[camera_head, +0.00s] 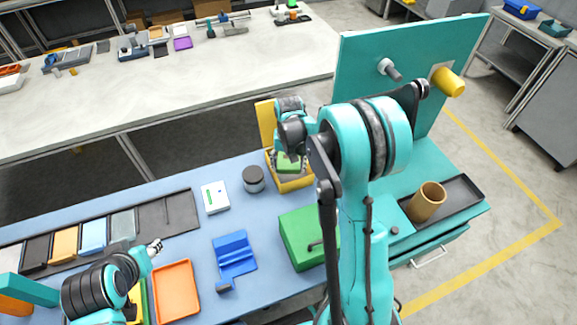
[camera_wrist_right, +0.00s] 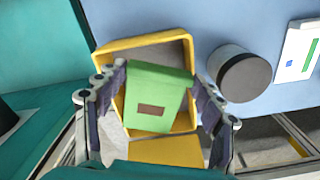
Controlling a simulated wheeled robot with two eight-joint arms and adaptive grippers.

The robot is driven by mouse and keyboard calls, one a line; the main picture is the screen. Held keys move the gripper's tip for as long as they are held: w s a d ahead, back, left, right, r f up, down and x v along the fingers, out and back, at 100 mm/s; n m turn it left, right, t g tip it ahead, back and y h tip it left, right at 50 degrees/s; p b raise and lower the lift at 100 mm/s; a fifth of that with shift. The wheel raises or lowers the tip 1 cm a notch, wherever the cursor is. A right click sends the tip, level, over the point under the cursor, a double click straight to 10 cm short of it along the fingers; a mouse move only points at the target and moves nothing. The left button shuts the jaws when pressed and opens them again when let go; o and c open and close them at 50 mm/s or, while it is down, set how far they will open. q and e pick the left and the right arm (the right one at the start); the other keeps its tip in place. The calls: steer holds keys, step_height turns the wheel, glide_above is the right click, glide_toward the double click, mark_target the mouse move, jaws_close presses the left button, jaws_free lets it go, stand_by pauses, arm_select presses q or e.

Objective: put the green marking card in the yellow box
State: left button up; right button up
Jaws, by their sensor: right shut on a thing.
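The green marking card (camera_wrist_right: 157,92), with a small brown patch, is gripped between the fingers of my right gripper (camera_wrist_right: 161,88). It is over the opening of the yellow box (camera_wrist_right: 140,43); whether it touches the floor of the box I cannot tell. In the head view the green card (camera_head: 288,163) shows at the mouth of the yellow box (camera_head: 297,185), under my right gripper (camera_head: 289,151). A yellow flap stands up at the far side of the box. My left gripper (camera_head: 154,248) is low at the left over the bench, away from the box; its jaw opening is unclear.
A dark grey round container (camera_head: 253,179) stands just left of the box. A white card (camera_head: 215,197), a blue holder (camera_head: 234,254), a green box (camera_head: 305,237) and an orange tray (camera_head: 175,290) lie on the blue bench. A teal panel (camera_head: 400,60) rises at right.

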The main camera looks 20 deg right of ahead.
steer(key=shift+f+b, duration=0.3)
steer(key=shift+f, duration=0.05)
steer(key=o, duration=1.3)
steer(key=shift+r, duration=0.1)
